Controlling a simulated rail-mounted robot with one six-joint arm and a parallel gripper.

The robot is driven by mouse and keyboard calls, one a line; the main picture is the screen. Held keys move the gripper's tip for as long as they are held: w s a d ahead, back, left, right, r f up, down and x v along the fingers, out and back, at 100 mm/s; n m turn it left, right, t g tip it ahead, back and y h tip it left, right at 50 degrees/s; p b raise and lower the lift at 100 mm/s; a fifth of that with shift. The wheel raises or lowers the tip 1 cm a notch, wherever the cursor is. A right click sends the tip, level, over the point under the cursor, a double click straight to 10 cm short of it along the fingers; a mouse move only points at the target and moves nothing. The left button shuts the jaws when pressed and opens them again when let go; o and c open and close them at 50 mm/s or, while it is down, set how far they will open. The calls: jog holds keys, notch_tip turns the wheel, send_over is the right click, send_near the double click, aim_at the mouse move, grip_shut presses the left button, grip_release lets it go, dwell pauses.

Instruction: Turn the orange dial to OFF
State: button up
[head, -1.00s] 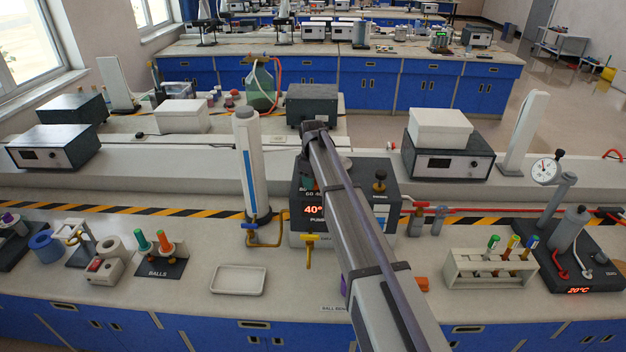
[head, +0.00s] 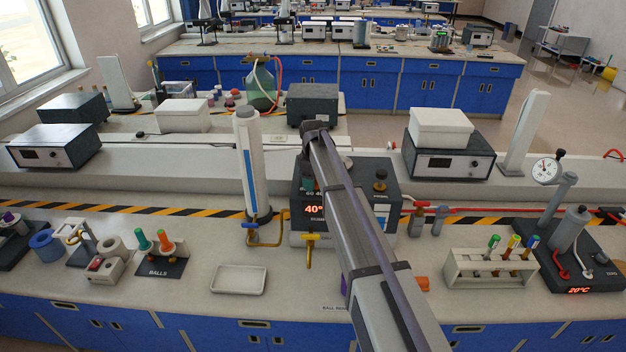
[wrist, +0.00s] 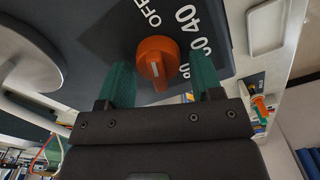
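The orange dial (wrist: 158,60) is in the wrist view, on a dark panel marked OFF, 40 and other numbers. A pale pointer line on the dial points down in the picture, toward my gripper's body and away from the OFF label (wrist: 150,12). My gripper (wrist: 165,78) is open, with one green finger on each side of the dial. Gaps show between the fingers and the dial. In the head view my arm hides the dial and most of my gripper. The dark control unit (head: 380,172) there has a red 40° display (head: 314,210).
A white cylinder (head: 252,165) stands left of the unit, and yellow taps (head: 310,240) stick out in front. A white tray (head: 238,280) lies at front left. A tube rack (head: 488,268) stands at the right. Bare counter lies between the tray and the unit.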

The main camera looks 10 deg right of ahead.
jog(key=shift+o, duration=0.3)
notch_tip(320, 180, up, 11)
jog(key=p, duration=1.1)
jog(key=shift+f, duration=0.1)
